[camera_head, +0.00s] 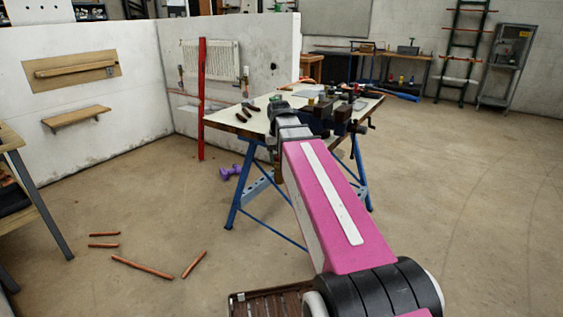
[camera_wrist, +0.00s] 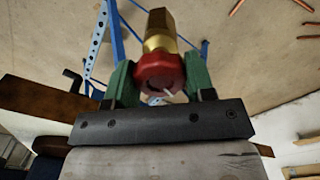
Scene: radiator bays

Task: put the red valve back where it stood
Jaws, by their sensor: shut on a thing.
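The red valve (camera_wrist: 160,72) has a round red cap and a brass body (camera_wrist: 159,32). It is between the two green fingers of my gripper (camera_wrist: 158,84) in the wrist view, and the fingers are shut on it. In the head view the end of my arm is at the workbench (camera_head: 240,123), and I cannot make out the valve there. A white radiator (camera_head: 222,60) hangs on the back wall, with small pipe fittings at its sides.
A red upright post (camera_head: 201,120) stands in front of the radiator. Hand tools lie on the bench top, beside its dark vise jaws (camera_head: 341,113). Purple dumbbells (camera_head: 231,172) and copper pipes (camera_head: 141,267) lie on the floor. The floor to the right is clear.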

